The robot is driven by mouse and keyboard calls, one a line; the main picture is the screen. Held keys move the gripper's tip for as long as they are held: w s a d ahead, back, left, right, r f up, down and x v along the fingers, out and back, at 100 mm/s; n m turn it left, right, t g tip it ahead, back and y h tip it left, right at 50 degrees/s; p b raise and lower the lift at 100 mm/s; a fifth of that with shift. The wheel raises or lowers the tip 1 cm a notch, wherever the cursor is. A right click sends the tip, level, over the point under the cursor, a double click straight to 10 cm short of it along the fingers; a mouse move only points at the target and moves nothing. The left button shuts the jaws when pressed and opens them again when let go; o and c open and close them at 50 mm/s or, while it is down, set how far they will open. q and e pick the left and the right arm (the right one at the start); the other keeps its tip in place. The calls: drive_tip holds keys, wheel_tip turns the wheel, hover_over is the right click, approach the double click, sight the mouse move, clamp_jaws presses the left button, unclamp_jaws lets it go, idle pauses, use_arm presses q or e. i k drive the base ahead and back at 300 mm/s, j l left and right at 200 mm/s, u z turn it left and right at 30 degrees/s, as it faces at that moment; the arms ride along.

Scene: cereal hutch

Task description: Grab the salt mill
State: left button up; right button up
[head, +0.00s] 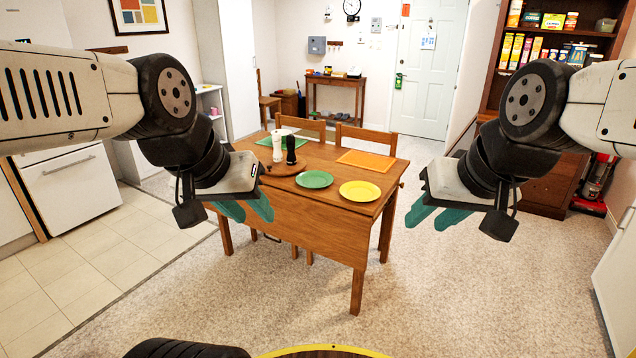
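A white mill (277,147), which looks like the salt mill, stands upright on a round wooden board (273,171) on the wooden table (330,155). A black mill (291,150) stands upright close to its right. My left gripper (250,212) has teal fingers that look apart and empty. It hangs in front of the table's left side, nearer to me than the mills and apart from them. My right gripper (428,216) also looks open and empty, over the floor to the right of the table.
A green plate (314,179), a yellow plate (360,191) and an orange placemat (359,161) lie on the table. Two chairs (365,139) stand behind it. A shelf (545,35) with boxes is at right. Carpet (450,300) in front is clear.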

sight(277, 155)
drive_tip(key=i+j+z, duration=0.15)
drive_tip(key=j, duration=0.5)
drive_tip(key=i+j+z, duration=0.15)
drive_tip(key=i+j, duration=0.15)
drive_tip(key=j, duration=0.35)
drive_tip(key=i+j+z, duration=0.15)
drive_tip(key=j, duration=0.55)
drive_tip(key=i+j+z, duration=0.15)
drive_tip(key=j, duration=0.55)
drive_tip(key=i+j+z, duration=0.1)
drive_tip(key=j, duration=0.6)
drive_tip(key=i+j+z, duration=0.15)
drive_tip(key=j, duration=0.55)
drive_tip(key=i+l+u, duration=0.2)
drive_tip(key=i+l, duration=0.3)
drive_tip(key=i+l+u, duration=0.15)
drive_tip(key=i+l, duration=0.35)
drive_tip(key=l, duration=0.2)
drive_tip(key=i, duration=0.5)
